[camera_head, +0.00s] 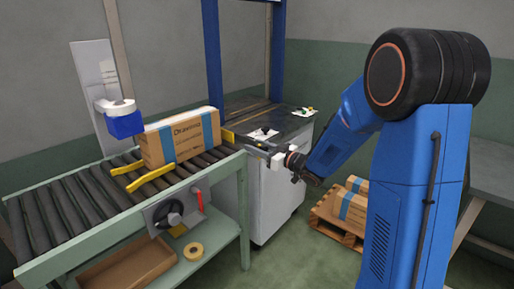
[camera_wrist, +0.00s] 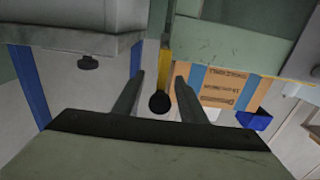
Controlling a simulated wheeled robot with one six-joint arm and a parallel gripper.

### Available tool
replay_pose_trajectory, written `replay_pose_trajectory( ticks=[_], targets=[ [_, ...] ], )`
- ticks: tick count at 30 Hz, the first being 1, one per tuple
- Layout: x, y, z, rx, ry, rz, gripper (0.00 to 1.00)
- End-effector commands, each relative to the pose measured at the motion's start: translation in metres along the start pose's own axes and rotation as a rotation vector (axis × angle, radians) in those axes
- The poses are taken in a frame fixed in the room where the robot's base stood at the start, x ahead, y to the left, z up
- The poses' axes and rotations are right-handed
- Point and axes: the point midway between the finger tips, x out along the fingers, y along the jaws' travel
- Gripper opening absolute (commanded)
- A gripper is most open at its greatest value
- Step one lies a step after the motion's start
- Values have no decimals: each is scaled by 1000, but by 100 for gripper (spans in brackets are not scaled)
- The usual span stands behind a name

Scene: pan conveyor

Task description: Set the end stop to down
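The end stop (camera_head: 228,135) is a yellow plate at the right end of the roller conveyor, by the end of a carton. Its edge shows above the rollers; how far it is raised is hard to tell. In the wrist view it is a yellow bar (camera_wrist: 165,65), with a round black knob (camera_wrist: 159,103) in front of it. My gripper (camera_head: 256,150) reaches in from the right at the conveyor's end. In the wrist view my gripper (camera_wrist: 158,88) has its fingers apart, one on each side of the knob, with gaps visible.
A brown carton with blue bands (camera_head: 182,139) stands on the rollers of the conveyor (camera_head: 85,241), between yellow guides (camera_head: 150,178). A panel with a black dial (camera_head: 168,213) and a red handle (camera_head: 200,200) is on its side. A grey cabinet (camera_head: 275,200) stands right of the conveyor's end.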

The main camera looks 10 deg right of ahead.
Motion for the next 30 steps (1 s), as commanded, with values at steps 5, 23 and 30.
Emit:
replay_pose_trajectory(
  ticks=[5, 23, 30],
  targets=[
    [0, 0, 0, 0, 0, 0, 12],
    [0, 6, 1, 132, 0, -1, 0],
    [0, 17, 3, 335, 0, 1, 0]
  ],
)
